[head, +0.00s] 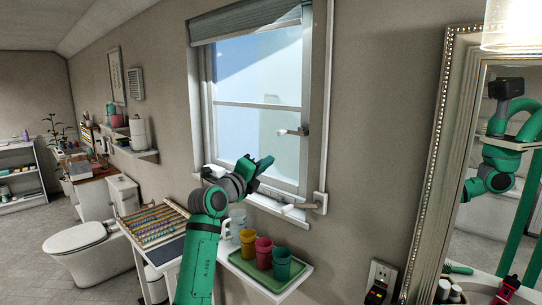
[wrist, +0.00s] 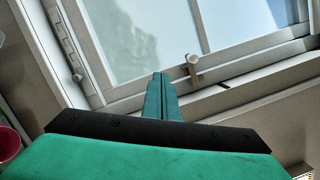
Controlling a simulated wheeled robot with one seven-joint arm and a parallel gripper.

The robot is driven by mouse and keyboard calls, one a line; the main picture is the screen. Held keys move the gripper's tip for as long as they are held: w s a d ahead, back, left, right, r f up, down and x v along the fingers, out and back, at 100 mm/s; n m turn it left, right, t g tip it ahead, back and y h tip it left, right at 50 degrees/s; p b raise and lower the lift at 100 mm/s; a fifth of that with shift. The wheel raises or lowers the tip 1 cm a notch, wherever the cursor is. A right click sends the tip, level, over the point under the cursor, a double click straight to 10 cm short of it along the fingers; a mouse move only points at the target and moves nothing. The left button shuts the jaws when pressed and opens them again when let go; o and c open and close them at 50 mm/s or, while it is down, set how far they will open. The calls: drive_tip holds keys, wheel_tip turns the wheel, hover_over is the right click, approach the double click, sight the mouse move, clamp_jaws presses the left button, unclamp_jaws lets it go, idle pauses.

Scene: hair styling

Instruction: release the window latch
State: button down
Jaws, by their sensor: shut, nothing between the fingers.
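The window (head: 262,75) is in the wall ahead, its pale frame around two panes split by a horizontal bar. A white latch handle (head: 292,132) is on the right side of the frame, and a second pale handle (head: 298,206) is at the lower right, by the sill. My gripper (head: 266,163) is in front of the lower pane, below and left of the upper handle, apart from it in the picture. In the wrist view my gripper (wrist: 160,82) is shut and empty, with a small pale latch (wrist: 193,66) to its right on the frame. I cannot tell which handle this is.
A beaded mirror (head: 440,150) stands to the right. Bare wall (head: 380,120) lies between window and mirror.

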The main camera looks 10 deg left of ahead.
drive_tip(key=v, duration=0.4)
drive_tip(key=shift+a+f, duration=0.15)
drive_tip(key=shift+f, duration=0.05)
drive_tip(key=shift+w, duration=0.2)
